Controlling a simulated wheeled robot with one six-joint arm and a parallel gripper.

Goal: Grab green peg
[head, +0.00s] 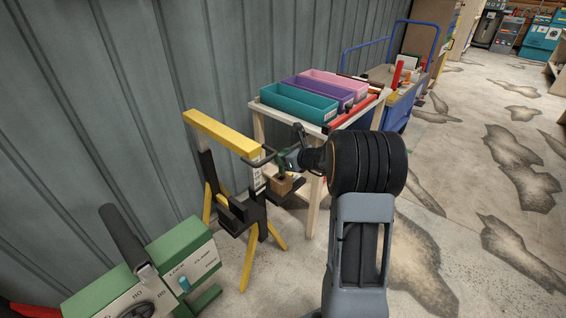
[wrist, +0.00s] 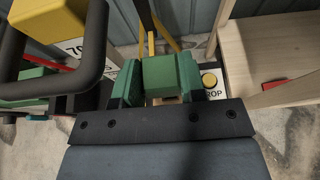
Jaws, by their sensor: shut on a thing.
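The green peg (wrist: 165,76) shows in the wrist view as a square green block between the two green-padded fingers of my gripper (wrist: 158,84). My gripper is shut on it. In the head view my gripper (head: 287,160) is small and partly hidden by my own arm, beside the yellow-topped stand (head: 222,133). A bit of green shows at its tip, just above a small wooden block (head: 281,184). I cannot tell whether the peg still touches that block.
A wooden table (head: 316,190) with teal (head: 298,103), purple and pink bins stands behind my gripper. A black bent bar (wrist: 103,45) is close at left in the wrist view. A green labelled machine (head: 165,270) stands at lower left. Floor at right is open.

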